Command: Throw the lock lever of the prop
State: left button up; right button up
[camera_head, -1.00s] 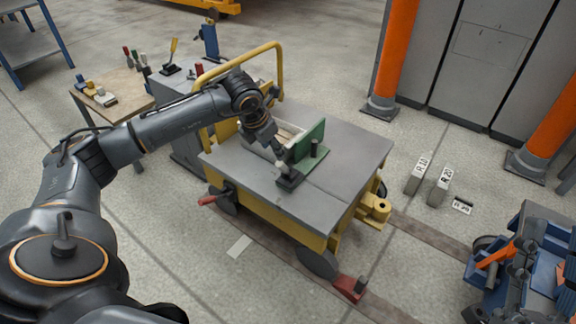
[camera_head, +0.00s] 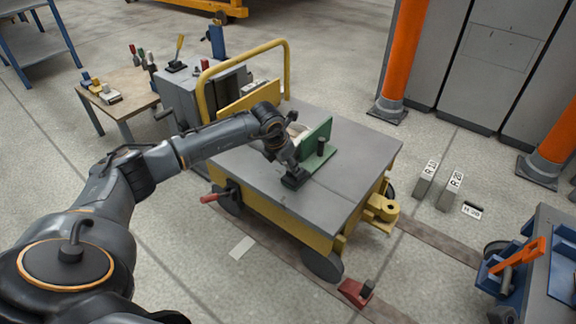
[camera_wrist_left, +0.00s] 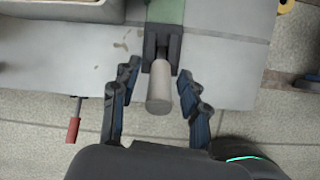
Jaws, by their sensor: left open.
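The lock lever of the prop shows in the left wrist view as a pale cylindrical handle (camera_wrist_left: 160,90) on a dark bracket (camera_wrist_left: 164,42). The green prop (camera_head: 317,145) stands on the grey top of the yellow cart in the head view, with the dark bracket (camera_head: 295,178) at its near end. My left gripper (camera_wrist_left: 158,78) is open, with one finger on each side of the handle and visible gaps to it. In the head view, my arm hides the lever and most of the gripper. My right gripper is not in view.
The cart top (camera_head: 350,165) is mostly clear around the prop. A yellow rail (camera_head: 245,62) rises at its far side. A red-handled lever (camera_head: 215,197) sticks out at its left edge. Labelled blocks (camera_head: 426,178) stand on the floor to the right.

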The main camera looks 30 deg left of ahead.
pick_arm(q)
grip_shut()
jog(key=shift+r, duration=0.1)
dwell(0.3)
